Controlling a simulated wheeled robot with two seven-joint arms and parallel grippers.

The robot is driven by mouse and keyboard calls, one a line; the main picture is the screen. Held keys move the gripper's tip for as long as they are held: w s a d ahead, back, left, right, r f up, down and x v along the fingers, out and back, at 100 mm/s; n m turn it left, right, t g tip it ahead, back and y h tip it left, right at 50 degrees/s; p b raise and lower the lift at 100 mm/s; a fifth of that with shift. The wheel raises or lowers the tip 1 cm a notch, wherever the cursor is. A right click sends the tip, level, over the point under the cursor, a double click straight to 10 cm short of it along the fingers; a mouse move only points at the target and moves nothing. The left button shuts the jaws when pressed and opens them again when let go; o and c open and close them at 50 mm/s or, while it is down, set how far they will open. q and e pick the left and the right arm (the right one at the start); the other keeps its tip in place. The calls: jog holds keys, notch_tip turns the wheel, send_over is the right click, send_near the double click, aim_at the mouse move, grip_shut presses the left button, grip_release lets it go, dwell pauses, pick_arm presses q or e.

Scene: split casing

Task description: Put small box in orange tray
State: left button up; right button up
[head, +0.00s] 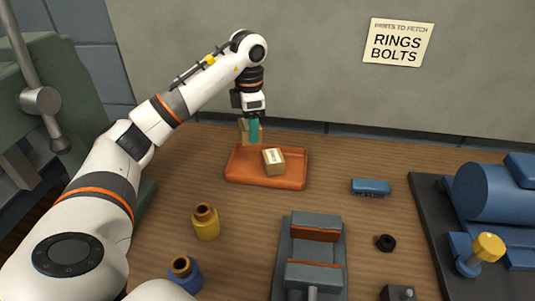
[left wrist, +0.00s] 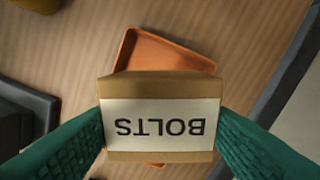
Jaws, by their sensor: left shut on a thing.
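My left gripper (head: 252,130) is shut on a small brown cardboard box (head: 243,131). In the left wrist view this box (left wrist: 160,85) sits between the two green fingers, and its white label reads BOLTS, upside down. The gripper holds it above the back left part of the orange tray (head: 240,176). In the left wrist view the tray (left wrist: 165,48) is partly hidden behind the held box. Another small box (head: 273,162) with a white label sits inside the tray near its middle; its print is too small to read. My right gripper is in neither view.
A sign (head: 398,42) on the wall reads RINGS BOLTS. A blue part (head: 370,187) lies right of the tray. A yellow bottle (head: 206,223), a blue bottle (head: 184,273), a grey vise (head: 315,255) and a black nut (head: 385,242) stand nearer me.

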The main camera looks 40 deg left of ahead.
pick_arm(q)
jog(key=f, duration=0.5)
jog(key=shift+s+d+f, duration=0.1)
jog(key=shift+s+f, duration=0.05)
jog(key=shift+s, duration=0.05)
notch_tip(320, 180, down, 4)
jog(key=shift+w+f, duration=0.1)
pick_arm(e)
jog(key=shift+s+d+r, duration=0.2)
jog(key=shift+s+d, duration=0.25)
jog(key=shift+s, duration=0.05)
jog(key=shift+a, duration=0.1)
pick_arm(q)
jog(key=o, duration=1.1)
jog(key=shift+f, duration=0.1)
jog(key=shift+o, duration=0.2)
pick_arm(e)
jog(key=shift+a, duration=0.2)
pick_arm(q)
notch_tip(320, 180, up, 12)
jog(key=shift+r, duration=0.15)
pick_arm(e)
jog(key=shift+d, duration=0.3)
